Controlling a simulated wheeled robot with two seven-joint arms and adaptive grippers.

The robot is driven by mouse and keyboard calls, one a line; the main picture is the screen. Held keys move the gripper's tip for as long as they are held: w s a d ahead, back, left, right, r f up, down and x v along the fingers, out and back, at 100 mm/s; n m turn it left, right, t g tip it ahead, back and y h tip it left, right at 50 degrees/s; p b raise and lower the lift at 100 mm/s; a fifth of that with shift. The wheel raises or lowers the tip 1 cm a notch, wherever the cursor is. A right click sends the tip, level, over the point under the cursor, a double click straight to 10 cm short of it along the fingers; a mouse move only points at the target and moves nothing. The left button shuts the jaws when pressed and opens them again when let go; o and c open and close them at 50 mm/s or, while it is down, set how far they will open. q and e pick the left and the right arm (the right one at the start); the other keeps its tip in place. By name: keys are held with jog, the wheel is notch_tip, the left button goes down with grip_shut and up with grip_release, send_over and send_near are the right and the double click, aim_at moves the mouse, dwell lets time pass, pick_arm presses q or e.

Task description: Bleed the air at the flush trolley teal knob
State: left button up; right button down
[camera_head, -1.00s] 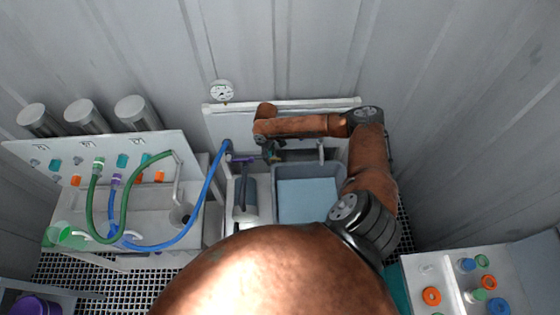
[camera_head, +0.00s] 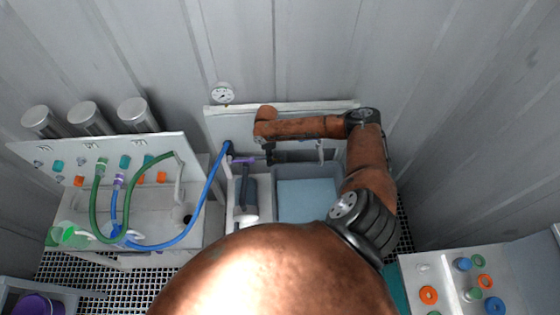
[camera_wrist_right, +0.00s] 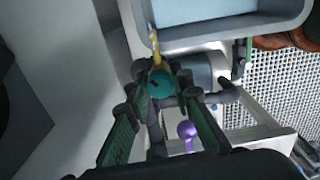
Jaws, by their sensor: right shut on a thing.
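The round teal knob (camera_wrist_right: 160,84) sits in the middle of the wrist view, between the fingertips of my right gripper (camera_wrist_right: 161,93). The gripper is shut on it, with one dark green finger on each side. A yellow part shows just beyond the knob. In the head view my right gripper (camera_head: 276,157) reaches down at the flush trolley's back panel (camera_head: 222,125), left of the basin, and the knob cannot be made out there. My left gripper is not in view.
A purple handle (camera_head: 243,160) is close beside the right gripper. The basin (camera_head: 308,170) lies to its right. A blue hose (camera_head: 207,190) runs from the trolley to the vessel rack (camera_head: 120,145) at left. A gauge (camera_head: 222,93) is above. A button panel (camera_head: 450,285) is at lower right.

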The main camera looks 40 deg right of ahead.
jog(key=n, duration=0.5)
jog(key=shift+a+p, duration=0.1)
jog(key=shift+p, duration=0.2)
dwell(7.2)
